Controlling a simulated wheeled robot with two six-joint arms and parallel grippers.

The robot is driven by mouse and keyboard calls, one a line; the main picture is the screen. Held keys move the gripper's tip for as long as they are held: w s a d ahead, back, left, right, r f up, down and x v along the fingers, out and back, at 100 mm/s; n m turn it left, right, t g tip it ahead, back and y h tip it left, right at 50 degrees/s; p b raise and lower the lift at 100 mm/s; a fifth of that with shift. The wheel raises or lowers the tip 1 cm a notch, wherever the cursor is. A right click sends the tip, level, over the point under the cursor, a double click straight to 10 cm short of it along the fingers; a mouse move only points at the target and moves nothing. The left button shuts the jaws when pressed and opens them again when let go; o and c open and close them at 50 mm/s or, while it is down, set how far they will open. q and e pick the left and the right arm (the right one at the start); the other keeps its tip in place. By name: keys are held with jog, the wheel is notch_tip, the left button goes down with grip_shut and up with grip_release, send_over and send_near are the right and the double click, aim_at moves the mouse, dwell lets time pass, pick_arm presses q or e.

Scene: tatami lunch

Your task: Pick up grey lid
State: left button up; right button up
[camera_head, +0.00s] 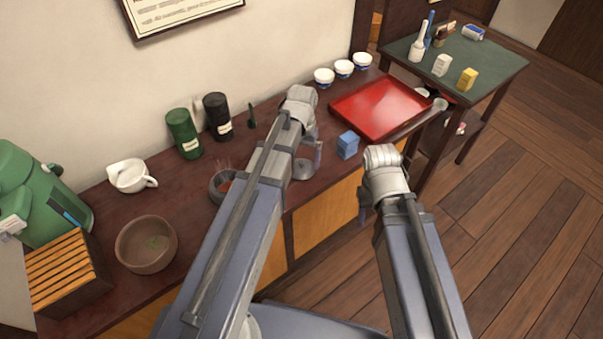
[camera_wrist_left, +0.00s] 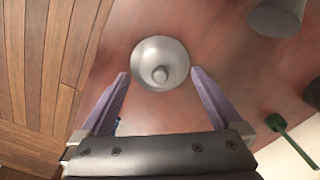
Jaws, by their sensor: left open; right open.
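The grey lid (camera_wrist_left: 160,58), round with a knob in its middle, lies on the dark red-brown counter in the left wrist view. In the head view the lid (camera_head: 303,169) shows partly below my left gripper (camera_head: 311,155). In the left wrist view my left gripper (camera_wrist_left: 160,76) is open, with one finger on each side of the lid's near part and nothing gripped. I cannot tell how high the fingertips are above the counter. My right gripper (camera_head: 364,204) is open and empty, in front of the counter's edge, mostly hidden by its wrist.
A blue box (camera_head: 347,145) and a red tray (camera_head: 372,114) stand to the right of the lid. A dark round pot (camera_head: 217,190) is to the left, partly behind my left arm. Green (camera_head: 184,134) and black (camera_head: 217,116) canisters stand by the wall.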

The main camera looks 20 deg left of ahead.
pick_arm(q)
jog(key=shift+f+b, duration=0.35)
jog(key=shift+f, duration=0.55)
jog(key=shift+r, duration=0.1)
jog(key=shift+c, duration=0.2)
jog(key=shift+s, duration=0.1)
jog(key=c, duration=1.2)
